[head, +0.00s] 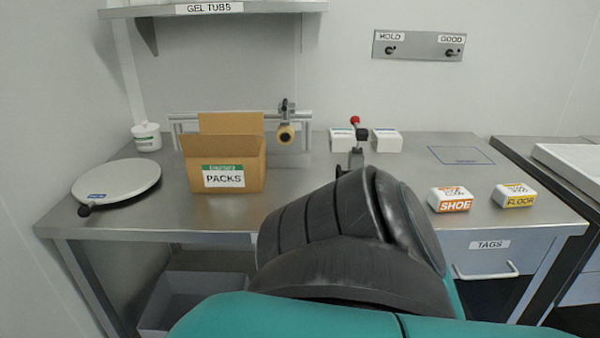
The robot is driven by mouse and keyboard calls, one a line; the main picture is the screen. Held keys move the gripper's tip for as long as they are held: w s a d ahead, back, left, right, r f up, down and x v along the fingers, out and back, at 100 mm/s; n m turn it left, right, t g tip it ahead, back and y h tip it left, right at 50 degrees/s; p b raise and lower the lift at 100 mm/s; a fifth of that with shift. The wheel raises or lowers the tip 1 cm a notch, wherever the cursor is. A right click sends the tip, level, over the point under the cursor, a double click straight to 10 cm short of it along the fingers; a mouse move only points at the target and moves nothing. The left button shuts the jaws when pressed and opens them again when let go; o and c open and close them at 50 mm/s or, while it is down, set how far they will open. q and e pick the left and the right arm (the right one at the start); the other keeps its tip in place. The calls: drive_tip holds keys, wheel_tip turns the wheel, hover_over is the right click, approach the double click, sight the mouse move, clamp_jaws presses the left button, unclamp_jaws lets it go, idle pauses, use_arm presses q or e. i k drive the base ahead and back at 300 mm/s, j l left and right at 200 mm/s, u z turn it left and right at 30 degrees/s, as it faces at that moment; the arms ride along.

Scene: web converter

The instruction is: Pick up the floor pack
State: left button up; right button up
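The floor pack (515,195) is a small white pack with a yellow band reading FLOOR. It lies on the right part of the steel table (400,160), near the front edge. A similar white pack with an orange band, the shoe pack (450,199), lies just left of it with a gap between them. Neither of my grippers shows in the head view. A black and teal part of my own arm fills the lower middle and hides part of the table front.
A cardboard box (225,178) labelled PACKS stands open at the left, beside a round grey disc (117,179). Two white packs (386,140) and a red-knobbed device (355,140) stand at the back. An outlined rectangle (460,155) behind the floor pack is empty. A TAGS drawer (488,260) is below.

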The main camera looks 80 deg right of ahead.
sight(509, 195)
drive_tip(key=z, duration=3.75)
